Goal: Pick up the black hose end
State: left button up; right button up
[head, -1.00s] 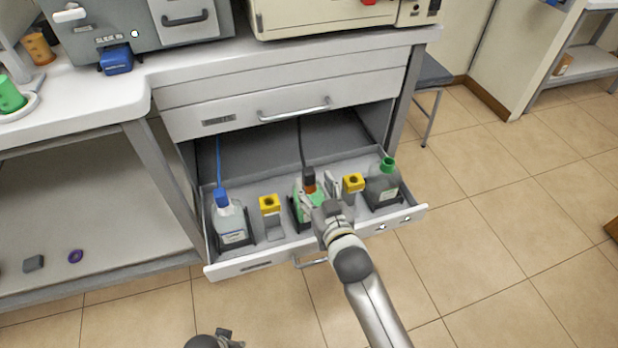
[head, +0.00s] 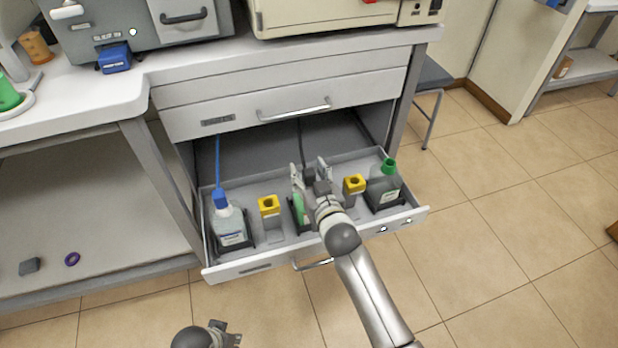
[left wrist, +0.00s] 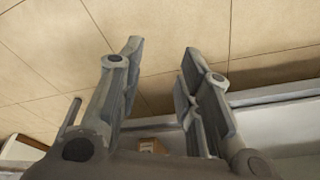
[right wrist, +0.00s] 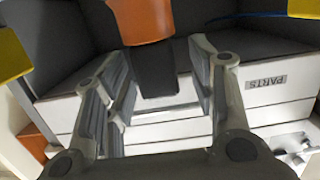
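The black hose end (right wrist: 155,78) shows in the right wrist view, just below an orange cap (right wrist: 141,18). My right gripper (right wrist: 163,70) is open, with one finger on each side of the black hose end. In the head view my right gripper (head: 310,170) is over the middle of the open drawer and hides the hose end and most of the green-labelled bottle (head: 299,208). The dark hose (head: 300,140) runs up behind it. My left gripper (left wrist: 155,70) is open and empty, low in front of the drawer; it also shows in the head view (head: 226,333).
The open drawer (head: 262,262) also holds a clear bottle (head: 229,223) with a blue hose end (head: 220,199), yellow-topped blocks (head: 268,205) (head: 354,184), and a dark bottle with a green cap (head: 389,165).

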jog(key=c, duration=1)
jog(key=shift+r, duration=0.1)
